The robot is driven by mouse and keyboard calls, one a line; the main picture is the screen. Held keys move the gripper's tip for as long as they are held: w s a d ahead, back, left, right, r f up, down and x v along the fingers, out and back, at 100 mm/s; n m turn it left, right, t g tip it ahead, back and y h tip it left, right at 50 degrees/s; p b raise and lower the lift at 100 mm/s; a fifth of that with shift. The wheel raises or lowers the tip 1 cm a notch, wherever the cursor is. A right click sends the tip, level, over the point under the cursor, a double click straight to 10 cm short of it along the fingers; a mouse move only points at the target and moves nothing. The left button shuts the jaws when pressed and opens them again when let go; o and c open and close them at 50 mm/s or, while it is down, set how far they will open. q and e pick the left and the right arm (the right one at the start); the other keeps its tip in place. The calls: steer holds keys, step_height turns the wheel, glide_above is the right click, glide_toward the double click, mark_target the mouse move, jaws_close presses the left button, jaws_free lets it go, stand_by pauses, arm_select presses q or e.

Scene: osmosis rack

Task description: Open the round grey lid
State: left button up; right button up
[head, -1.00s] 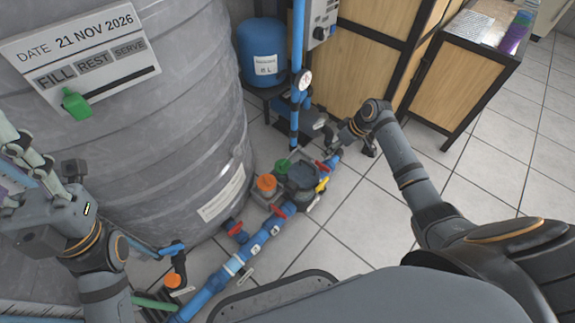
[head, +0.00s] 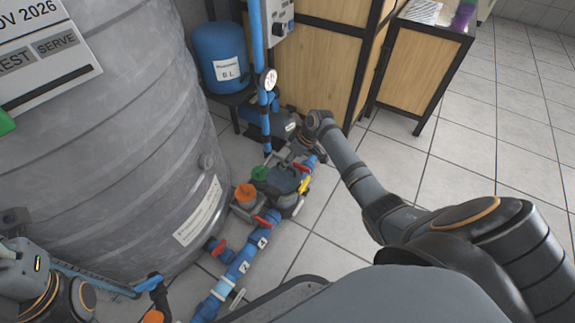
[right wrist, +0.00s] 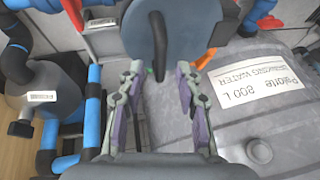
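The round grey lid (head: 287,180) sits on a low grey unit on the floor, beside an orange cap and a green cap. In the right wrist view the lid (right wrist: 142,38) fills the top middle, with a dark handle on it. My right gripper (head: 300,158) is at the far side of the lid. In the right wrist view this gripper (right wrist: 158,70) is open, its purple-padded fingers apart and the handle's end between the tips. I cannot tell whether they touch the lid. My left gripper is cut off at the left edge; its fingers are hidden.
A large grey ribbed tank (head: 130,130) stands to the left. Blue pipes (head: 240,265) with red valve levers run along the floor. A blue vessel (head: 218,55) and a wooden-panelled cabinet (head: 330,60) stand behind. Tiled floor (head: 480,130) is free at right.

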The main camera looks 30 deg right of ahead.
jaws_close()
stand_by(0.4)
